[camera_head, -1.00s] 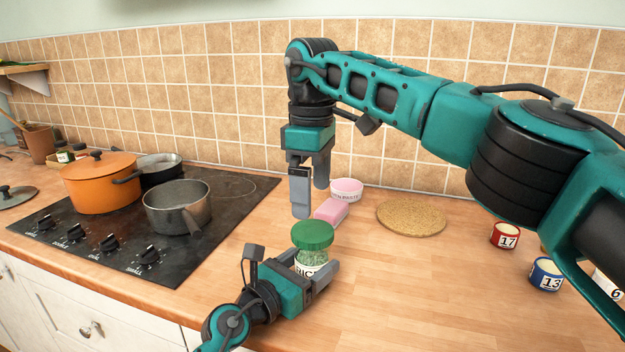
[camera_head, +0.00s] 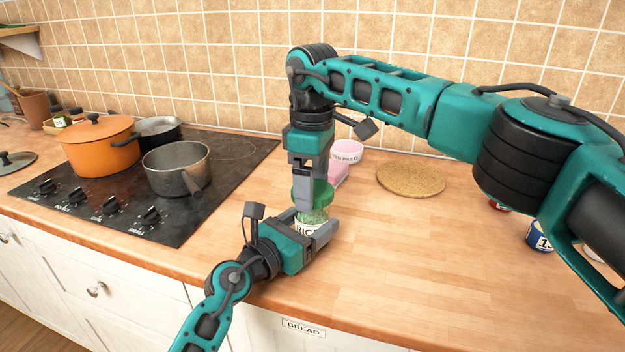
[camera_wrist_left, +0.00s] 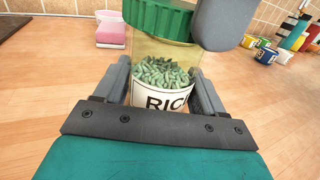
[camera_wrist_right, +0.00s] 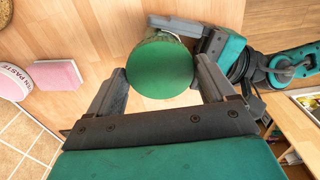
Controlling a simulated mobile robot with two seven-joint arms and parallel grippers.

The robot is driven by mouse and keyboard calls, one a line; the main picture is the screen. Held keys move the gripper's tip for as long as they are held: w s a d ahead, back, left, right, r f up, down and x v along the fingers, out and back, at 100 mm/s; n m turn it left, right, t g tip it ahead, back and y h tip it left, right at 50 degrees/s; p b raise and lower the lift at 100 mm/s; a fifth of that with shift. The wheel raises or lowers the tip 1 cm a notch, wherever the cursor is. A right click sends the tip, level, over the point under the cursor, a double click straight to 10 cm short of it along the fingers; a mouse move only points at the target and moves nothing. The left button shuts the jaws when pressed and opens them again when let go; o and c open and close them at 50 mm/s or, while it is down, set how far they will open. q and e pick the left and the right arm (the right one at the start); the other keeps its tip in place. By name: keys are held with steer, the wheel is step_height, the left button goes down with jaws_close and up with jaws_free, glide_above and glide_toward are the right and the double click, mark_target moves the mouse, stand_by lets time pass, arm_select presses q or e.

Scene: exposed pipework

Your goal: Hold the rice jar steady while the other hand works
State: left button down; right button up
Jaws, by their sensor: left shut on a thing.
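The rice jar (camera_head: 303,229) is clear with green grains, a white label and a green lid (camera_wrist_right: 161,66). It stands upright on the worktop near the front edge. My left gripper (camera_head: 308,226) is shut on the jar's lower body, and the left wrist view shows a finger on each side of the label (camera_wrist_left: 163,99). My right gripper (camera_wrist_right: 163,70) points down over the jar with its fingers apart on either side of the lid. Narrow gaps seem to show between its fingers and the lid. In the head view its fingers partly hide the lid.
A pink sponge (camera_wrist_right: 56,75) and a pink-and-white tub (camera_head: 347,152) stand just behind the jar. A cork mat (camera_head: 411,179) lies to the right. The hob (camera_head: 110,215) with an orange pot (camera_head: 100,150) and a grey saucepan (camera_head: 177,168) is on the left.

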steer(key=c, duration=0.8)
steer(key=shift+o, duration=0.2)
steer(key=n, duration=1)
steer(key=shift+r+n, duration=0.1)
steer(key=shift+n, duration=0.3)
steer(key=n, duration=0.3)
steer(key=shift+n, duration=0.4)
steer(key=n, duration=0.3)
steer(key=shift+n, duration=0.3)
steer(key=n, duration=0.3)
steer(key=shift+n, duration=0.4)
steer(key=n, duration=0.3)
steer(key=shift+n, duration=0.4)
steer(key=n, duration=1.2)
steer(key=shift+n, duration=0.4)
steer(key=n, duration=0.3)
steer(key=shift+n, duration=0.4)
steer(key=n, duration=0.5)
steer(key=shift+n, duration=0.3)
steer(key=n, duration=0.6)
steer(key=shift+r, duration=0.1)
